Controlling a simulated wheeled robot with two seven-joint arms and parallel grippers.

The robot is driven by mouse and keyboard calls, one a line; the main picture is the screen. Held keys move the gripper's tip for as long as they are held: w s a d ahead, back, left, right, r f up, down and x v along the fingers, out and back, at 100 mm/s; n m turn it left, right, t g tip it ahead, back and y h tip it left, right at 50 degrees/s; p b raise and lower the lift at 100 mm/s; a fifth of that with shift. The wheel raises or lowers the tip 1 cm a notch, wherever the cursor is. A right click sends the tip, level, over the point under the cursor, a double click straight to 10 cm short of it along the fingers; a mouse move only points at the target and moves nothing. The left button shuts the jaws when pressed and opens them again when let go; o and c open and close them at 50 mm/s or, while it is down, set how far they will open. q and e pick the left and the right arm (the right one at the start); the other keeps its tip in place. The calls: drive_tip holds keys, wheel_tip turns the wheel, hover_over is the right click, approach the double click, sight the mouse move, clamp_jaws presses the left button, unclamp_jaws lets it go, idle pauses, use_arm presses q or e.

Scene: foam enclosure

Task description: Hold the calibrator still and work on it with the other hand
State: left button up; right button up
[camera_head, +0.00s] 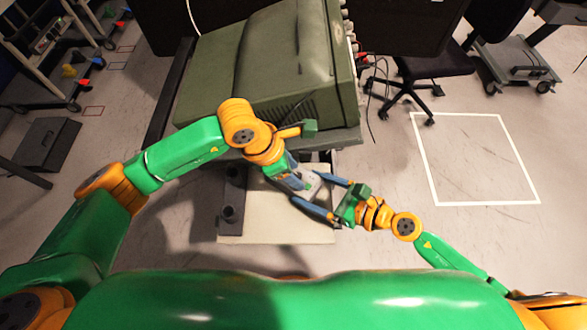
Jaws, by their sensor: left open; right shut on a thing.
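A small pale grey object (312,184), probably the calibrator, is between my two grippers in front of the bench. My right gripper (308,188) reaches in from the right with its two blue fingers on either side of it and is shut on it. My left gripper (298,180) comes down from the upper left, close against the same object, and is open. The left gripper's fingertips overlap the object and the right gripper's fingers, so I cannot tell whether they touch it. Much of the object is hidden.
A large olive-green box (285,55) with knobs on its right side stands on a grey bench just beyond my grippers. A pale board (260,215) lies below them. A black office chair (430,70) stands at the right. The floor inside a white taped square (475,160) is clear.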

use_arm(q)
clamp_jaws()
drive_tip(key=shift+m, duration=0.3)
drive_tip(key=m, duration=0.1)
drive_tip(key=m+g, duration=0.1)
drive_tip(key=shift+w+a+m, duration=0.1)
drive_tip(key=shift+w+m, duration=0.1)
drive_tip(key=shift+m, duration=0.1)
drive_tip(key=shift+w+m+g, duration=0.15)
drive_tip(key=shift+m+g, duration=0.75)
drive_tip(key=shift+m, duration=1.1)
unclamp_jaws()
